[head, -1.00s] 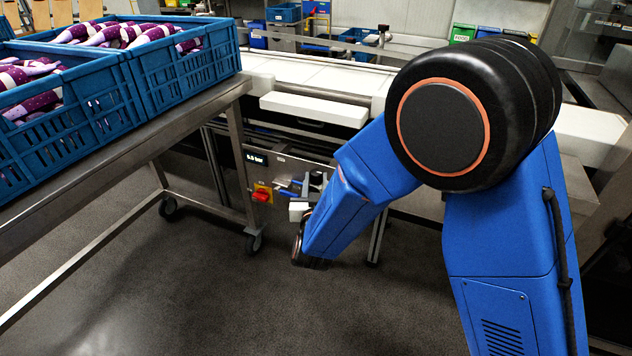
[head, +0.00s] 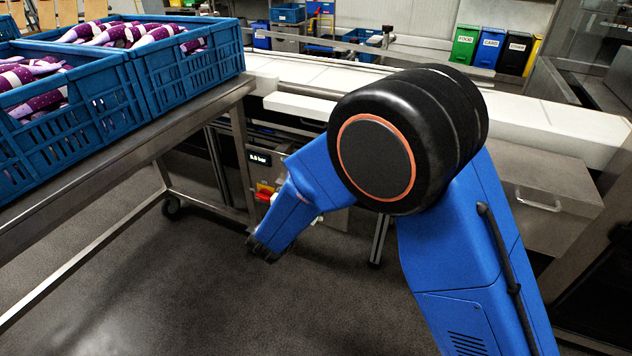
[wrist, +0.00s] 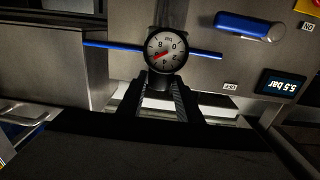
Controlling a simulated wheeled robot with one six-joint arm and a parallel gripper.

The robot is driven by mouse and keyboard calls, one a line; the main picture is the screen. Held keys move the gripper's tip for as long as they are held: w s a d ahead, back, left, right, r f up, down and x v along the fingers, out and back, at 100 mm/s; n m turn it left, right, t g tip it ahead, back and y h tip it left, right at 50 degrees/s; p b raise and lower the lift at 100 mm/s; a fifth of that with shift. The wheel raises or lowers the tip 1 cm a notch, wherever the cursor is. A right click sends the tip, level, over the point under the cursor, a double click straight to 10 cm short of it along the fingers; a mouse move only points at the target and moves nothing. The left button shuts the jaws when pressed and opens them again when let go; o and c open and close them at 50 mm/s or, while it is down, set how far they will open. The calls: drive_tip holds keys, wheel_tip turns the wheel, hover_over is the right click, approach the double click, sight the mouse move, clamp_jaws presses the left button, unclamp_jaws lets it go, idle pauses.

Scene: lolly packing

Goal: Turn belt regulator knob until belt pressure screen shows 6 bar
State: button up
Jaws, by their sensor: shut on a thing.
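The belt pressure screen (wrist: 282,85) shows upside down in the wrist view and appears to read 5.5 bar. It is also a small lit display in the head view (head: 259,158), too small to read surely. A round white gauge (wrist: 165,49) with a red needle sits at the regulator in the wrist view. The dark regulator knob (wrist: 160,80) is just below the gauge in that view, between my fingers and mostly hidden by them. My gripper (wrist: 162,88) is shut on the knob. In the head view my arm hides the gripper and the knob.
A blue air line (wrist: 205,54) runs on both sides of the gauge. A blue handle (wrist: 245,25) is on the panel. A steel table (head: 190,118) with blue crates (head: 185,68) of purple lollies stands at left. The conveyor (head: 330,80) runs above the panel.

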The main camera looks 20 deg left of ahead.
drive_tip(key=o, duration=1)
drive_tip(key=s, duration=0.5)
drive_tip(key=s+a, duration=0.1)
drive_tip(key=s, duration=1.1)
drive_tip(key=shift+s+a, duration=0.2)
drive_tip(key=shift+a, duration=0.15)
